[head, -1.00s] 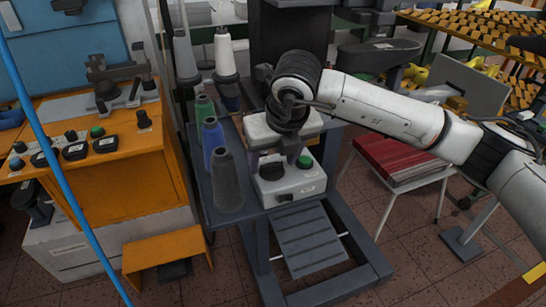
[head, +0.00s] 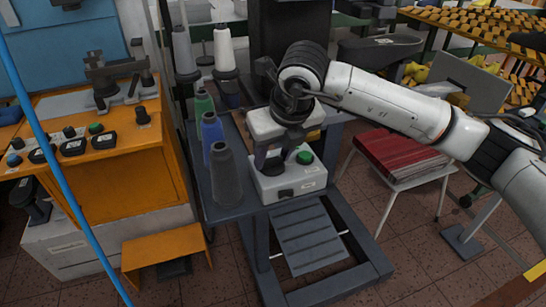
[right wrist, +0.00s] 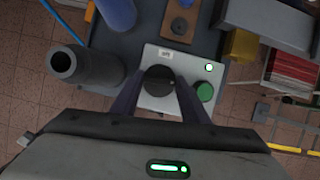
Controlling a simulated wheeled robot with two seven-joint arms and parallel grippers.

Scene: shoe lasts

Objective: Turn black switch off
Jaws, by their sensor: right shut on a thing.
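The black switch (head: 273,167) is a round knob on top of a white control box (head: 300,183). It also shows in the right wrist view (right wrist: 158,80), beside a green button (right wrist: 205,92) and a small lit green lamp (right wrist: 209,68). My right gripper (head: 275,156) is over the box with its fingers pointing down. Its two fingers (right wrist: 159,88) are at the left and right sides of the black switch and are shut on it. The gripper partly hides the switch in the head view. My left gripper is not in view.
Thread cones, including a dark grey one (head: 225,175) and a blue one (head: 212,130), stand left of the box on the grey table (head: 235,212). An orange cabinet (head: 130,180) is further left. A stool with red material (head: 395,157) stands at the right.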

